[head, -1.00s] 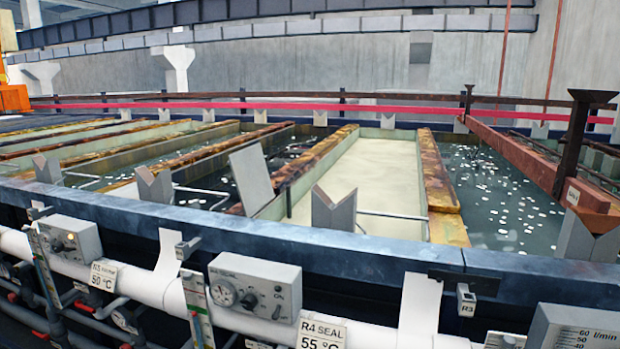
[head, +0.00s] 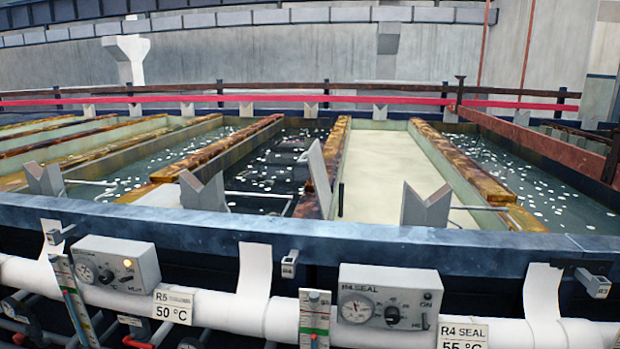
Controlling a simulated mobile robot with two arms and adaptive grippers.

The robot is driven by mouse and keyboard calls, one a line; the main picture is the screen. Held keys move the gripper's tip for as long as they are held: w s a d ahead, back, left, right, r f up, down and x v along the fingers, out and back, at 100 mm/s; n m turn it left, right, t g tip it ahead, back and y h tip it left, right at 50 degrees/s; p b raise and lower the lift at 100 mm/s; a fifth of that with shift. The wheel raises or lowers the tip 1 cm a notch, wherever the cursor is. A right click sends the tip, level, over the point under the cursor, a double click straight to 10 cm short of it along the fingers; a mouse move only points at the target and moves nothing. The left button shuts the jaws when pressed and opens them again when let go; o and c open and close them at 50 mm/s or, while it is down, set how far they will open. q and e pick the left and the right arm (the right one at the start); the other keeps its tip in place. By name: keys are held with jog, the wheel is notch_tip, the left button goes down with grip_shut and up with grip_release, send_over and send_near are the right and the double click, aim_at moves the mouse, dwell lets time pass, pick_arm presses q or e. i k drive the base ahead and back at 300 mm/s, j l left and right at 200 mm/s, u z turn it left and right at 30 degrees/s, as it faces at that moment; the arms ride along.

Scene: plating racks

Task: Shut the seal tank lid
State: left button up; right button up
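The R4 SEAL control box (head: 390,308) and its R4 SEAL label (head: 462,333) are on the front of the tank line. Behind them lies a long tank with a flat cream surface (head: 385,165); I cannot tell whether this is liquid or a cover. A grey flat plate (head: 319,178) stands tilted up at the left side of this tank, beside a dark tank (head: 268,172) with white floating balls. It may be the raised lid, seen nearly edge-on. Neither of my grippers is in view.
A blue front rail (head: 300,229) runs across the tanks, with grey V-shaped supports (head: 425,206) along it. White pipe (head: 200,312), the R5 box (head: 118,264) and gauges stick out below it. A red-brown beam (head: 535,143) is at right.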

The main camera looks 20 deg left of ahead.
aim_at(315, 160)
jog(key=k+j, duration=0.1)
jog(key=j, duration=0.35)
jog(key=k+j, duration=0.1)
jog(key=j, duration=0.8)
jog(key=k+j, duration=0.15)
jog(key=j, duration=0.3)
jog(key=k+j, duration=0.1)
jog(key=j, duration=0.35)
jog(key=i+l, duration=0.5)
jog(key=i+l+z, duration=0.1)
jog(key=i+l, duration=0.35)
jog(key=i, duration=0.15)
